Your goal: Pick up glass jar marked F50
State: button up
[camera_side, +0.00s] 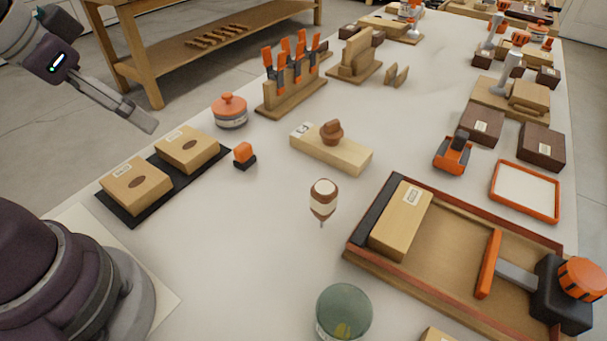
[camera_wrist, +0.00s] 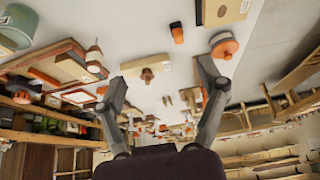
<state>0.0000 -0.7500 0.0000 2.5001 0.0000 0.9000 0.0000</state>
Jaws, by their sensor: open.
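A greenish glass jar (camera_side: 344,312) stands upright at the front edge of the side view, partly cut off. Something yellowish shows low in it; no F50 marking can be read. It also shows at the top left corner of the wrist view (camera_wrist: 18,28), partly cut off. My gripper (camera_side: 146,120) is raised at the upper left of the side view, far from the jar. In the wrist view my gripper (camera_wrist: 162,78) has its two fingers spread wide, with nothing between them.
A wooden block with a knob (camera_side: 331,150) and an orange-lidded pot (camera_side: 229,111) stand farther back. The bench left of the jar is clear.

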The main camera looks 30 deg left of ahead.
jog(key=shift+o, duration=1.4)
jog(key=m+g+h, duration=0.3)
jog(key=m+g, duration=0.3)
jog(key=m, duration=1.2)
send_over(348, 334)
jog(key=a, duration=0.4)
notch_tip(348, 334, down, 11)
jog(key=shift+s+d, duration=0.15)
jog(key=shift+s, duration=0.1)
jog(key=x, duration=0.9)
jog(key=shift+w+d+f, duration=0.35)
